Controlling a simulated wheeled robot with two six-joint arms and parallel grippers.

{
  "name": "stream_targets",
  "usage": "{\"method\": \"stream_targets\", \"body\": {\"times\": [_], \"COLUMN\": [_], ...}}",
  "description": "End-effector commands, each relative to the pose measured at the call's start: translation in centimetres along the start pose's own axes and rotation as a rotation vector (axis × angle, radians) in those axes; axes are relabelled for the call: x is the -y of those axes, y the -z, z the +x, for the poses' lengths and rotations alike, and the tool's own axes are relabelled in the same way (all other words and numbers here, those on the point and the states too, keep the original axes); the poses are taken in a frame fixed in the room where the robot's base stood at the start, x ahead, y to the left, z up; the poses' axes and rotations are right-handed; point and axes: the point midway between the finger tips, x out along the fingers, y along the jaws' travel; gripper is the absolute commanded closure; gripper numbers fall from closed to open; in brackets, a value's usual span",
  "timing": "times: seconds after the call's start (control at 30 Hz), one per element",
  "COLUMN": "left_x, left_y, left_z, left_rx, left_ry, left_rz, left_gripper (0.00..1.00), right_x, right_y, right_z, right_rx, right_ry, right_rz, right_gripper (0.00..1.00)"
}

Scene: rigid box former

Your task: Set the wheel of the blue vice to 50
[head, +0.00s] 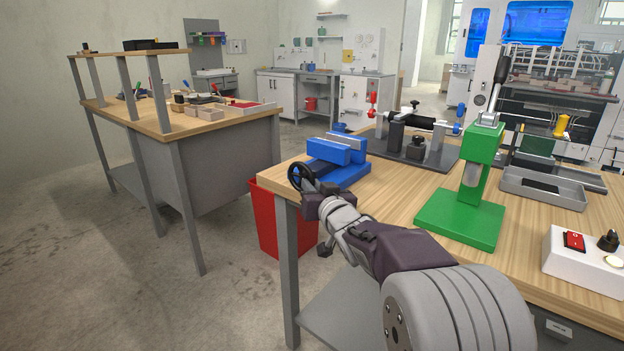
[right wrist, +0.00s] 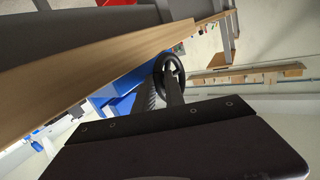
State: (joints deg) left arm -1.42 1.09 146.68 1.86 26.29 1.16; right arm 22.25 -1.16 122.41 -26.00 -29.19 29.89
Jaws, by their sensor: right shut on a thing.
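The blue vice (head: 337,160) stands at the near left corner of the wooden workbench (head: 395,195). Its black wheel (head: 296,173) faces the left front, at the bench edge. My right gripper (head: 307,188) is at the wheel and shut on it. In the right wrist view the wheel (right wrist: 169,72) shows at the fingertips (right wrist: 172,88), with the blue vice (right wrist: 112,100) behind it. I cannot read any scale or number on the wheel. My left gripper is in neither view.
A green press (head: 470,200) stands right of my arm, with a white switch box (head: 585,262) farther right. A grey fixture (head: 412,150) with a black roller is behind the vice. A red bin (head: 270,222) stands on the floor below the bench corner. Floor to the left is clear.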

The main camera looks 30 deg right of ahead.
Motion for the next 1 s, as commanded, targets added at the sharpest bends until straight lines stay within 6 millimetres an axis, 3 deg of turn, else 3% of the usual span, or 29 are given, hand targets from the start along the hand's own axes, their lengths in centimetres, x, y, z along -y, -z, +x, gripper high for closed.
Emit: {"method": "stream_targets", "body": {"times": [0.03, 0.4, 0.53, 0.77, 1.0], "left_x": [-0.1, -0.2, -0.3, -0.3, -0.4], "left_y": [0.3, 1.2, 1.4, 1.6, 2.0], "left_z": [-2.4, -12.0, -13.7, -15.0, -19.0], "left_rx": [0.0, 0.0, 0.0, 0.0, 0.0], "left_ry": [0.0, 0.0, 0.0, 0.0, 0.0], "left_rz": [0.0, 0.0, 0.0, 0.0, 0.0], "left_gripper": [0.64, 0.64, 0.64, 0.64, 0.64], "right_x": [0.1, 0.4, 0.5, 0.9, 1.4], "right_y": [1.4, 2.9, 3.0, 3.5, 4.8], "right_z": [-0.1, -0.2, -0.1, 0.3, 0.6], "right_rx": [0.03, 0.307, 0.405, 0.585, 0.775], "right_ry": [-0.006, -0.057, -0.075, -0.105, -0.14], "right_rz": [-0.015, -0.193, -0.26, -0.377, -0.497], "right_gripper": [1.0, 1.0, 1.0, 1.0, 1.0]}}
